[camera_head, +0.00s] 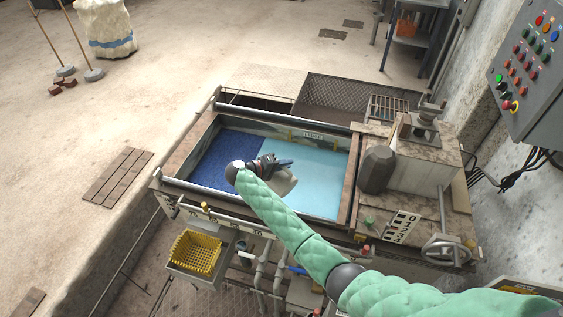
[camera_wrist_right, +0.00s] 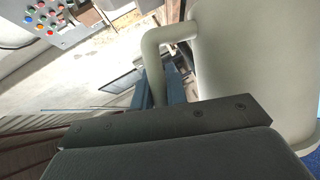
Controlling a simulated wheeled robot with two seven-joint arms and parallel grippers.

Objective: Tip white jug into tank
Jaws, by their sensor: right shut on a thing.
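The white jug (camera_head: 287,184) is over the middle of the tank (camera_head: 188,150), near the border between its dark blue and pale blue parts. My right forearm and wrist hide part of the jug. My right gripper (camera_head: 284,163) is shut on the jug's handle. In the right wrist view the jug's off-white body (camera_wrist_right: 255,60) fills the right side, and the gripper fingers (camera_wrist_right: 163,88) close around the handle (camera_wrist_right: 160,50). The jug's mouth is hidden and I cannot tell whether anything pours. My left gripper is out of view.
A yellow basket (camera_head: 195,253) hangs at the tank's front. A machine housing (camera_head: 415,160) with a handwheel (camera_head: 447,250) stands right of the tank. A grey control panel (camera_head: 525,70) is on the right wall. A mesh tray (camera_head: 345,100) lies behind. Open floor lies left.

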